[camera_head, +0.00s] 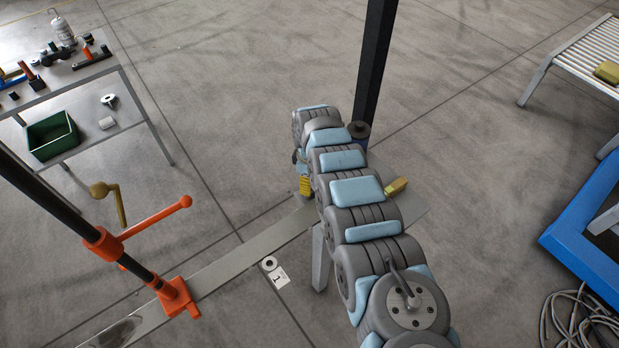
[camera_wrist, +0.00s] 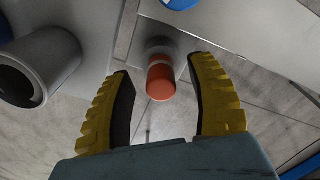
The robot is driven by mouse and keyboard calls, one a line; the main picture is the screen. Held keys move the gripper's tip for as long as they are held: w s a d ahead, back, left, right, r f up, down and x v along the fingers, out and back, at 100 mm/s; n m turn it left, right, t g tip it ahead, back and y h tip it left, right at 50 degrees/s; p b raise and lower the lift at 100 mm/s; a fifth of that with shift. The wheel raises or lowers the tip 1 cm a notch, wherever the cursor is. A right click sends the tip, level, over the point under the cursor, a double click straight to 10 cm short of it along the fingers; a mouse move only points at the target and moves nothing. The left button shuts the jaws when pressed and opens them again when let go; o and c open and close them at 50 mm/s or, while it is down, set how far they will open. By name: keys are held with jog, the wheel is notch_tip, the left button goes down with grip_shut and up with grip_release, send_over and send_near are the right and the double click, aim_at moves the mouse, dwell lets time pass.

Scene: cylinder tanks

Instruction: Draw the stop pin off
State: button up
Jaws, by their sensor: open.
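An orange-red round-ended pin (camera_wrist: 160,82), which looks like the stop pin, shows in the wrist view, with a grey collar behind it. My gripper (camera_wrist: 159,68) is open, its two yellow ribbed fingers on either side of the pin. Gaps show on both sides, so neither finger appears to touch it. In the head view the pin is not visible, hidden behind my arm. Only a yellow ribbed finger of my gripper (camera_head: 305,187) shows there, at the left side of my arm.
A grey tube (camera_wrist: 40,68) lies left of my gripper in the wrist view. In the head view a dark post (camera_head: 376,65) rises behind my arm, and an orange clamp stand (camera_head: 173,295) is at left. A tool table (camera_head: 75,75) and blue frame (camera_head: 590,245) stand apart.

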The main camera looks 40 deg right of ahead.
jog(key=shift+f, duration=0.15)
grip_shut()
jog(key=shift+r+p, duration=0.75)
jog(key=shift+p, duration=0.05)
dwell(1.1)
jog(key=shift+r+p, duration=1.85)
